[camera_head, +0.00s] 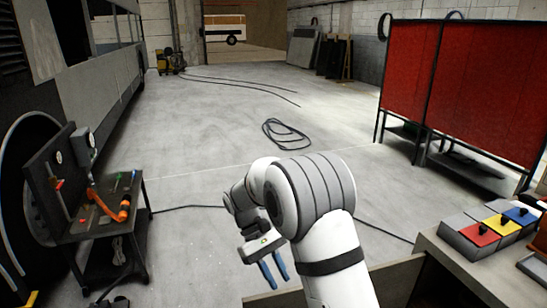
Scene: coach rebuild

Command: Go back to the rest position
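My gripper (273,275) hangs from my white arm near the bottom middle of the head camera view. It points down over the grey floor. Its two blue fingers stand apart with nothing visible between them. It is clear of the tool cart on the left and the bench on the right. My arm rises from the bottom edge and bends at a large grey joint, which hides part of the wrist.
A tool cart (112,228) with an orange tool (107,206) stands left beside the coach (95,80). Right, a bench (450,273) holds boxes with yellow, red and blue tops. Red screens (460,85) stand behind it.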

